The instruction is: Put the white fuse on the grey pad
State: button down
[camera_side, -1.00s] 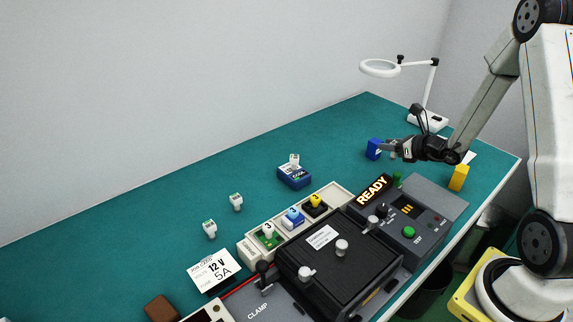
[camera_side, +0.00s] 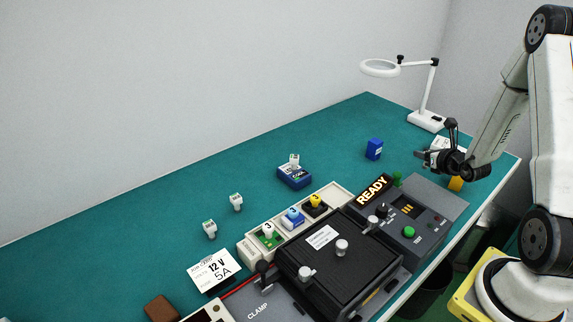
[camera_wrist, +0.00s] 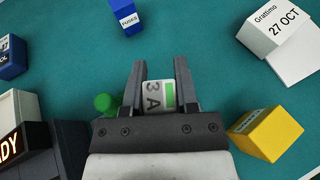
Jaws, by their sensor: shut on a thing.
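My gripper (camera_wrist: 158,88) is shut on a white fuse (camera_wrist: 153,97) marked "3 A" with a green bar. In the side view my gripper (camera_side: 422,157) is above the right end of the mat, and the fuse in it is too small to make out. A flat grey surface (camera_side: 449,198) lies at the right of the tester; I cannot tell whether it is the grey pad. Other white fuses (camera_side: 236,202) (camera_side: 210,229) stand on the mat, and another (camera_side: 295,160) is on a blue block (camera_side: 294,178).
A blue FUSES box (camera_side: 374,149) stands left of my gripper. A yellow block (camera_wrist: 266,132) and a white date card (camera_wrist: 276,27) are to the right in the wrist view.

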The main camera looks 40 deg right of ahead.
aim_at(416, 182)
jog(key=shift+f, duration=1.5)
jog(key=shift+f, duration=1.75)
jog(key=shift+f, duration=0.2)
jog(key=shift+c, duration=1.9)
grip_release()
jog(key=shift+r, duration=0.2)
jog(key=shift+v, duration=3.8)
